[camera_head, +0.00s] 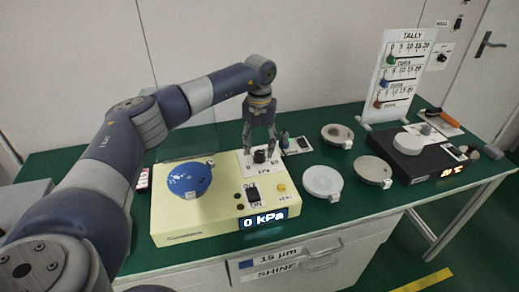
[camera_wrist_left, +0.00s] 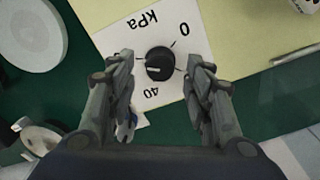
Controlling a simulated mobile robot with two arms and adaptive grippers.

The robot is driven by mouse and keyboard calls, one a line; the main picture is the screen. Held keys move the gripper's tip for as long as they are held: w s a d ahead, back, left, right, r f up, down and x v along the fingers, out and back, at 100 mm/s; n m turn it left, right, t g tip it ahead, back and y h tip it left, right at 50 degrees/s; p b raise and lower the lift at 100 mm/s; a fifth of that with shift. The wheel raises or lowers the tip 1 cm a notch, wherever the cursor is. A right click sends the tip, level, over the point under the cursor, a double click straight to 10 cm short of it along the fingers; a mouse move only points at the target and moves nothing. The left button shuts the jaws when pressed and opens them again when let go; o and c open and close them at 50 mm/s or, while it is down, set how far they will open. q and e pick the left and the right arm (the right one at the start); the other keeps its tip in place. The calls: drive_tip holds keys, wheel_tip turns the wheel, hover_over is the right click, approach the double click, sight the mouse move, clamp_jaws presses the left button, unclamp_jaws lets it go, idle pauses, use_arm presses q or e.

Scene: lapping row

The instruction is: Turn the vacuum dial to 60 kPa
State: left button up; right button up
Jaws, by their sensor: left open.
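The vacuum dial (camera_head: 259,156) is a black knob on a white scale plate, on top of a cream vacuum unit (camera_head: 180,226). In the left wrist view the dial (camera_wrist_left: 159,63) shows a white pointer mark, with "0", "40" and "kPa" printed around it. The unit's display (camera_head: 264,219) reads 0 kPa. My left gripper (camera_head: 259,148) is above the dial, pointing down. In the left wrist view its open fingers (camera_wrist_left: 164,75) stand on either side of the knob, with gaps visible. My right gripper is not in view.
A blue round disc (camera_head: 189,179) sits on the unit's left part. Pale discs (camera_head: 322,181) lie to the right on the green table (camera_head: 311,237). A black device (camera_head: 413,155) and a tally board (camera_head: 400,72) stand farther right. A switch and buttons line the unit's front.

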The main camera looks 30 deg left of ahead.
sight(259, 153)
use_arm(q)
wheel_tip(259, 153, up, 10)
idle(0.3)
idle(0.5)
